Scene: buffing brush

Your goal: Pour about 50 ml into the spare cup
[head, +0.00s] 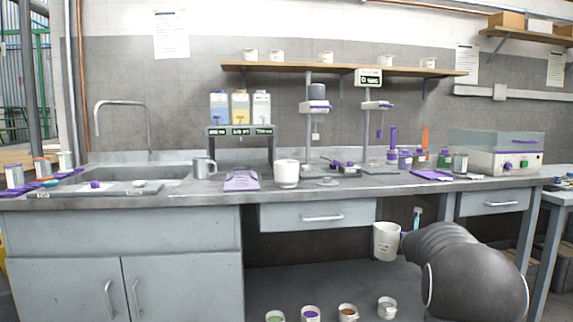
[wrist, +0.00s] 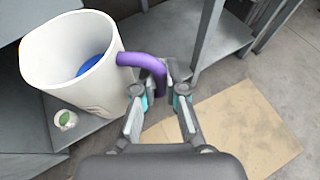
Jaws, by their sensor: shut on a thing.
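My gripper (wrist: 159,97) is shut on the purple handle of a white jug (wrist: 72,62). Blue contents (wrist: 95,66) show inside the jug, below its rim. In the head view the jug (head: 386,242) hangs in front of the bench, below the counter top, about upright; my arm mostly hides the gripper there. A white cup (head: 286,174) stands upright on the counter near the middle. A grey metal mug (head: 203,167) stands to its left. Several small white cups, one of them here (head: 326,58), stand on the wall shelf. I cannot read which is the spare cup.
The counter edge (head: 345,197) lies behind and above the jug. A purple scale-like item (head: 242,180) sits left of the white cup. A dispenser rack (head: 240,130) with bottles and stands (head: 315,106) are behind. Several small open pots (head: 347,313) are on the lower shelf.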

